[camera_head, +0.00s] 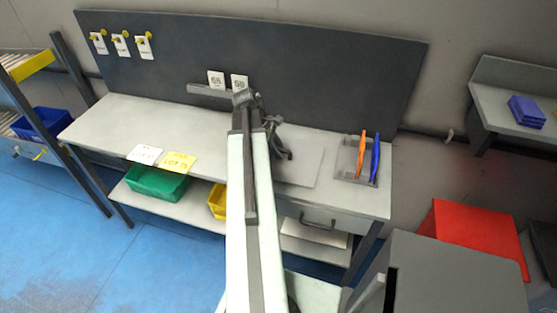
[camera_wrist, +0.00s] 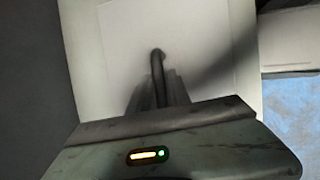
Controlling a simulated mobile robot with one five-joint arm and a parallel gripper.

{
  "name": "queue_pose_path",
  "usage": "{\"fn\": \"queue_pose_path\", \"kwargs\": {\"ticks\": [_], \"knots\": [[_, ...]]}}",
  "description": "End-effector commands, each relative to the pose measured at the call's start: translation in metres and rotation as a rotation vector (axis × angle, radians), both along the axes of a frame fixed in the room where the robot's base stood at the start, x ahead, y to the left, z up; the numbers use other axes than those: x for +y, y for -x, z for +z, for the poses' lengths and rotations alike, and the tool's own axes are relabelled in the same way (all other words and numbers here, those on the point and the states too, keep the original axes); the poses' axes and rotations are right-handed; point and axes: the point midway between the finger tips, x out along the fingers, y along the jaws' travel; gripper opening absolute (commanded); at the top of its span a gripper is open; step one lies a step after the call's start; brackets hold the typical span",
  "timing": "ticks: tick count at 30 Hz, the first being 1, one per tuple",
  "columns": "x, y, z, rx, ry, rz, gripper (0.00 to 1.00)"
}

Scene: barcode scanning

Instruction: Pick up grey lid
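The grey lid (camera_head: 305,170) appears as a flat, light grey square plate on the workbench, right of centre in the head view. In the wrist view the lid (camera_wrist: 205,45) fills the upper middle, with a dark, bar-like handle (camera_wrist: 157,58) standing out from it. My gripper (camera_head: 284,152) is over the lid's left part in the head view. In the wrist view my gripper's fingers (camera_wrist: 159,92) lie on either side of the handle's lower end. Whether they touch or clamp it is unclear. My arm hides the lid's left edge in the head view.
The workbench (camera_head: 110,115) has a dark back panel (camera_head: 180,50). White and yellow cards (camera_head: 178,161) lie at the front edge. Green (camera_head: 155,183) and yellow bins sit below.

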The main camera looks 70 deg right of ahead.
Motion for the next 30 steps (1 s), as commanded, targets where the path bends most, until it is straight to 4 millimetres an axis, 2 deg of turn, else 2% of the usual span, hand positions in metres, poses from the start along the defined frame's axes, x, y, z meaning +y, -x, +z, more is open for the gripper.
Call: {"fn": "queue_pose_path", "kwargs": {"ticks": [1, 2, 3, 30], "knots": [[0.0, 0.0, 0.0005, 0.0, 0.0, 0.0, 0.09], [0.0, 0.0, 0.0005, 0.0, 0.0, 0.0, 0.0], [0.0, 0.0, 0.0005, 0.0, 0.0, 0.0, 0.0], [-0.0003, 0.0008, 0.0005, 0.0, 0.001, -0.002, 0.0]]}}
